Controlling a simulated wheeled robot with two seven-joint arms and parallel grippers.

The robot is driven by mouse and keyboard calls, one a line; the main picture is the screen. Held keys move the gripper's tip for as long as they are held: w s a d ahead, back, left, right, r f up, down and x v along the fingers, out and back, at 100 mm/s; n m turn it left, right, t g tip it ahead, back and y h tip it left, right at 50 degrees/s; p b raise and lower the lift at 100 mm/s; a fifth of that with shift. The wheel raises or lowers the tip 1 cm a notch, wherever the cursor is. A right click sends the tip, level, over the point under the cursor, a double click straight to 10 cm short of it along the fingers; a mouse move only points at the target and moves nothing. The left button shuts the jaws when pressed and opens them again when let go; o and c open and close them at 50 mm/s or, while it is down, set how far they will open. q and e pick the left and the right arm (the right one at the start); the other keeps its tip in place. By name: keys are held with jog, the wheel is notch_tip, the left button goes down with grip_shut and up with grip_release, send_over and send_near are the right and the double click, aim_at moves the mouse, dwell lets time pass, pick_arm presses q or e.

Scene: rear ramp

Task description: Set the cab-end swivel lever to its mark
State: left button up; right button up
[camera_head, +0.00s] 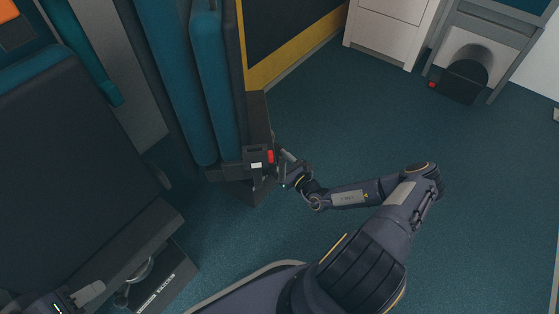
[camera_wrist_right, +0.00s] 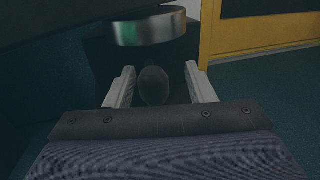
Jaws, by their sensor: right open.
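In the head view, a dark bracket (camera_head: 258,163) with a red tab and a white label sits at the foot of the upright teal seat. My right gripper (camera_head: 284,168) is beside it, small and partly hidden. In the right wrist view its two light grey fingers (camera_wrist_right: 159,88) stand apart. A dark rounded knob (camera_wrist_right: 153,86) shows between them, with a gap on each side. A shiny metal ring (camera_wrist_right: 148,27) is just beyond. I cannot tell whether the knob is the lever's end, and no mark is readable. My left gripper (camera_head: 84,296) is at the bottom left corner, cut off.
A dark seat (camera_head: 85,165) fills the left, with a labelled black base (camera_head: 160,285) below. A yellow-edged panel (camera_head: 290,55) stands behind the teal seat (camera_head: 205,85). A white cabinet (camera_head: 390,35) and a black pedestal (camera_head: 467,78) are at the back right. The middle floor is clear.

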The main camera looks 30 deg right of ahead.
jog(key=c, duration=0.9)
grip_shut()
jog(key=shift+w+a+r, duration=0.1)
jog(key=shift+w+a, duration=0.1)
